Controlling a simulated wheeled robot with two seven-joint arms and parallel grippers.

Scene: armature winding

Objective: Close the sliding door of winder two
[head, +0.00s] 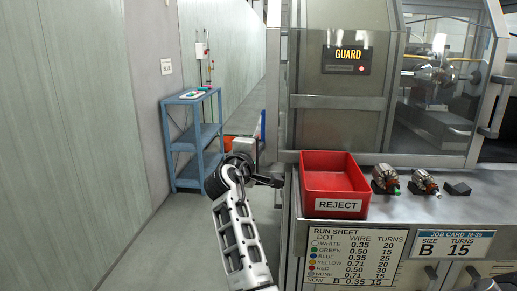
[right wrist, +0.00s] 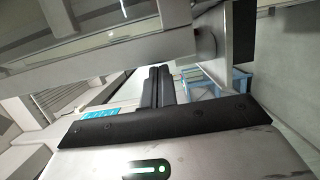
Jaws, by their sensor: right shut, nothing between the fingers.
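Winder two's label does not show, so I cannot tell which winder this machine is. A clear sliding door (head: 428,159) in a grey frame stands on its front at the right of the head view. A bar handle (head: 496,104) is on its right side, with a dark gap below and right. My right gripper (head: 276,181) is far left of that handle, beside the left end of the bench, fingers pointing right. It is shut and empty. In the right wrist view its black fingers (right wrist: 156,84) lie together near grey machine framing. My left gripper does not show.
A GUARD display (head: 347,54) with a red light is on the grey panel. A red REJECT bin (head: 333,178), two armatures (head: 385,179) and a small dark block (head: 457,188) sit on the bench.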

